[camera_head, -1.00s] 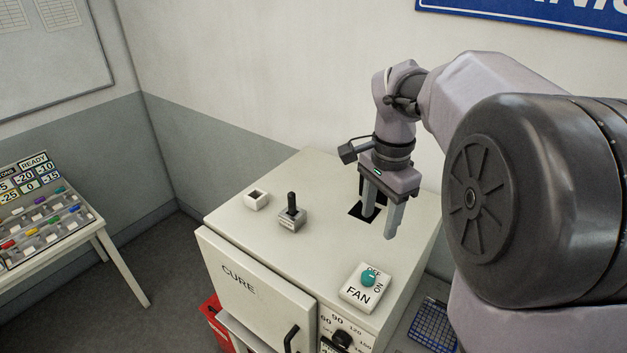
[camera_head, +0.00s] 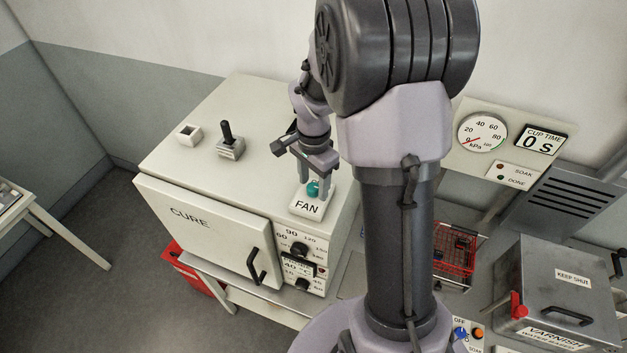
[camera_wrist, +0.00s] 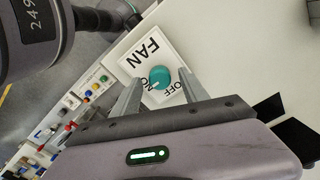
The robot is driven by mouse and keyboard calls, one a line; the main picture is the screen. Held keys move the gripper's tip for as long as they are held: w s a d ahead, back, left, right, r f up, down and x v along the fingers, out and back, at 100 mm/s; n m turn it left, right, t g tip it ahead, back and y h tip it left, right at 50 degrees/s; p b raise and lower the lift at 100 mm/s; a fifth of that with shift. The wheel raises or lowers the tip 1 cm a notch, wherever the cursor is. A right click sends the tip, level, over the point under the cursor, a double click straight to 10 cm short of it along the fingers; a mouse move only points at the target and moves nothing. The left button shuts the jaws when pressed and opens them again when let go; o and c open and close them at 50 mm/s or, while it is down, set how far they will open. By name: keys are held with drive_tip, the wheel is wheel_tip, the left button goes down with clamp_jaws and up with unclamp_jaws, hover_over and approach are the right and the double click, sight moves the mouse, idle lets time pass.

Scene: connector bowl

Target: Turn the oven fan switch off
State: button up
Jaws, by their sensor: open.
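The fan switch is a teal knob (camera_head: 313,188) on a white plate marked FAN (camera_head: 306,207), on the oven top near its front right corner. In the wrist view the teal knob (camera_wrist: 160,77) sits between the finger ends, with OFF and part of ON printed on the plate (camera_wrist: 137,62). My gripper (camera_head: 317,184) is open and points down over the knob, one finger on either side. In the wrist view my gripper (camera_wrist: 158,84) shows gaps beside the knob; I cannot tell whether a finger touches it. The pale oven (camera_head: 190,205) is marked CURE.
A black lever (camera_head: 227,131) and a small white square socket (camera_head: 188,134) stand on the oven top, left of my gripper. Oven dials (camera_head: 299,249) and a door handle (camera_head: 256,266) are on the front. A red wire basket (camera_head: 455,252) and a metal varnish box (camera_head: 552,295) stand right.

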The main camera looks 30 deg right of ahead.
clamp_jaws()
drive_tip(key=shift+n, duration=0.3)
drive_tip(key=n+b, duration=0.1)
drive_tip(key=n, duration=0.2)
drive_tip(key=shift+n, duration=0.3)
drive_tip(key=n+b, duration=0.1)
drive_tip(key=n, duration=0.3)
drive_tip(key=shift+n, duration=0.3)
drive_tip(key=n, duration=0.4)
drive_tip(key=shift+w+r+n, duration=0.1)
drive_tip(key=shift+n, duration=2.4)
